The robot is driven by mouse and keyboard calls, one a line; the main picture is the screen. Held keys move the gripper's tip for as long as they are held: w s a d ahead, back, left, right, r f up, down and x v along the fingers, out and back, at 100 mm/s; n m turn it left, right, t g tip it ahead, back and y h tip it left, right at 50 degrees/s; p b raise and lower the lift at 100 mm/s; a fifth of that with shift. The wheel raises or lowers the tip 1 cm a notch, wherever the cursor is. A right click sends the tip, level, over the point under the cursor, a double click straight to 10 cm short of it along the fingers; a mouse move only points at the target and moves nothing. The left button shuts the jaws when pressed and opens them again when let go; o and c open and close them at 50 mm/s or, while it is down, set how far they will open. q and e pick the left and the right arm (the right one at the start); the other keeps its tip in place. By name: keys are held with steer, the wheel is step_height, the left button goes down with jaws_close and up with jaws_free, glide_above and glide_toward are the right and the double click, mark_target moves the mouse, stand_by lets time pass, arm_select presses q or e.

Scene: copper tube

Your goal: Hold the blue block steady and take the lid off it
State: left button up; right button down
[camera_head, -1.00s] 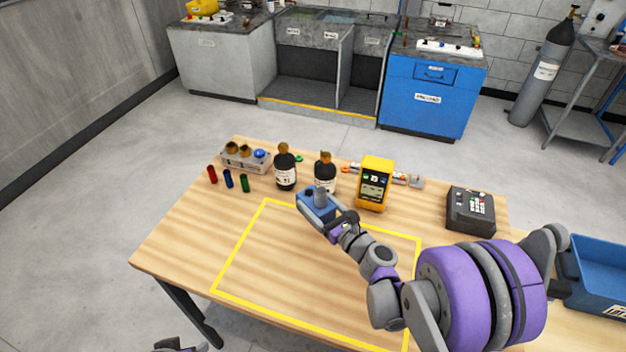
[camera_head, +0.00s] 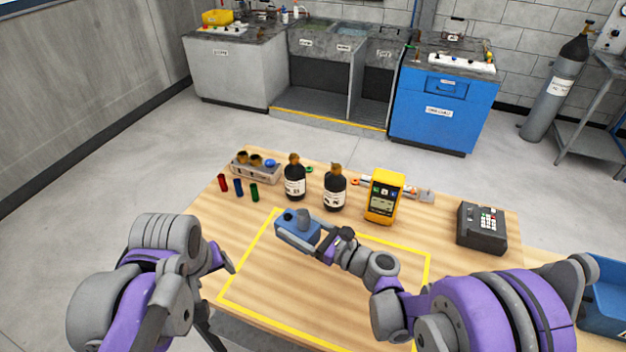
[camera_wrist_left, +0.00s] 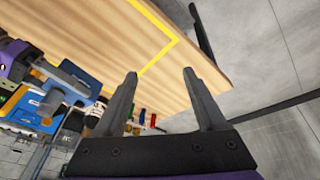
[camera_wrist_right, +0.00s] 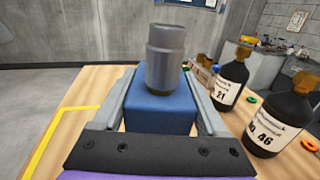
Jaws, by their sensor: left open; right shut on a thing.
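The blue block (camera_head: 297,231) is at the far left part of the yellow-outlined area, apparently raised above the table. My right gripper (camera_head: 318,243) is shut on it, with one finger along each side in the right wrist view (camera_wrist_right: 160,84). The lid, a grey cylinder (camera_wrist_right: 165,52), stands upright on top of the block. In the left wrist view, the block (camera_wrist_left: 76,78) and lid (camera_wrist_left: 50,103) are at the left.
Two dark bottles (camera_head: 295,180) (camera_head: 335,190) and a yellow meter (camera_head: 384,198) stand behind the block. Coloured vials (camera_head: 238,188) and a grey rack (camera_head: 255,172) are at the back left. A dark keypad box (camera_head: 482,228) is at the right. The outlined area's surface is clear.

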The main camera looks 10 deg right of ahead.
arm_select(q)
steer(key=w+d+r+n+g, duration=0.1)
steer(key=w+d+r+n, duration=0.1)
steer(key=w+d+r, duration=0.7)
steer(key=n+g+y, duration=0.1)
steer(key=n+y, duration=0.1)
steer(key=n, duration=0.1)
glide_toward(308, 210)
steer(key=f, duration=0.3)
steer(key=w+a+f, duration=0.1)
steer(key=f, duration=0.7)
steer(key=shift+w+a+f, duration=0.1)
steer(key=shift+w+a, duration=0.1)
steer(key=shift+a, duration=0.1)
steer(key=c, duration=1.1)
arm_select(e)
steer(key=shift+s, duration=0.1)
arm_select(q)
jaws_close()
arm_select(e)
steer(key=shift+s+a, duration=0.1)
steer(key=shift+a, duration=0.05)
arm_select(q)
steer(key=shift+h, duration=0.3)
